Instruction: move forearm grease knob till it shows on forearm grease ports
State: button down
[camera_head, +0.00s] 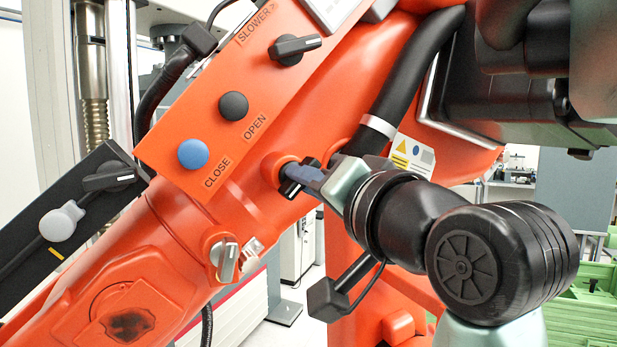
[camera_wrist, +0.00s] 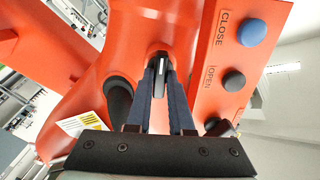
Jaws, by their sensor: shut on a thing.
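A small black knob with a white pointer line (camera_head: 290,188) sits on a round orange boss on the side of the orange arm. It also shows in the wrist view (camera_wrist: 161,66), with the line pointing roughly along my fingers. My gripper (camera_head: 303,176) reaches it from the right with blue-grey fingers. The fingers (camera_wrist: 162,82) are shut on the knob and hide part of it. No grease label or port name can be read beside it, so its setting cannot be told.
A panel above carries a blue CLOSE button (camera_head: 193,154), a black OPEN button (camera_head: 233,106) and a SLOWER knob (camera_head: 294,48). A black bar with knobs (camera_head: 108,178) is at left. A thick black hose (camera_head: 408,75) runs above my gripper.

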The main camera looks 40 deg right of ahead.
dwell(0.4)
jog(key=c, duration=0.8)
grip_release()
jog(key=p+v, duration=0.2)
jog(key=v, duration=1.1)
